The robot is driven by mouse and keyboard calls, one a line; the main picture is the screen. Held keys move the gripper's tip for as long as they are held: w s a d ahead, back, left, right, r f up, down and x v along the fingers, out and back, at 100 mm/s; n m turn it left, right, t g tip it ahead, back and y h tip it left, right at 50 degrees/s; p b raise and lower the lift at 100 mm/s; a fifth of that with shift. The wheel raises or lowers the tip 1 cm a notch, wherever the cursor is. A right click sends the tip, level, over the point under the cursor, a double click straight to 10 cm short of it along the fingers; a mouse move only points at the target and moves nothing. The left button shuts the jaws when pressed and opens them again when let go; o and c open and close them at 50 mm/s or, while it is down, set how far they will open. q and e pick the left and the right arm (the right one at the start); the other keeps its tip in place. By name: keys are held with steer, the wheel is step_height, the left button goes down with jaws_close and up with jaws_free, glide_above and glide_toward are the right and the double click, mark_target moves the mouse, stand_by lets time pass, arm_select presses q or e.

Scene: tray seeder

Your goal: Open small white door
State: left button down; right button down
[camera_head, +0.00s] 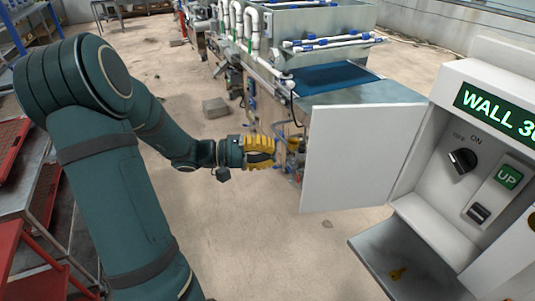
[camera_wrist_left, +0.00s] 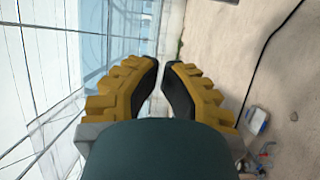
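The small white door (camera_head: 362,158) is a flat panel in the middle right of the head view. It stands out to the left of the white control box (camera_head: 412,216), with the box's front uncovered. My left gripper (camera_head: 274,152) has yellow and black fingers. It is just left of the door's free edge, with a gap between them in the picture. In the left wrist view, the fingertips (camera_wrist_left: 160,64) are almost together with nothing between them. The door does not show there. My right gripper is out of view.
The control box has an OFF/ON knob (camera_head: 462,160), a green UP button (camera_head: 509,177) and a green display (camera_head: 500,110). A grey metal tray (camera_head: 385,257) lies below it. The seeder machine (camera_head: 320,72) stands behind the door. The floor between my left arm and the door is clear.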

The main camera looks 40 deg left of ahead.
arm_select(q)
steer(key=w+d, duration=0.2)
steer(key=d, duration=0.6)
steer(key=shift+w, duration=0.2)
steer(key=shift+f+b, duration=0.1)
steer(key=shift+b, duration=0.2)
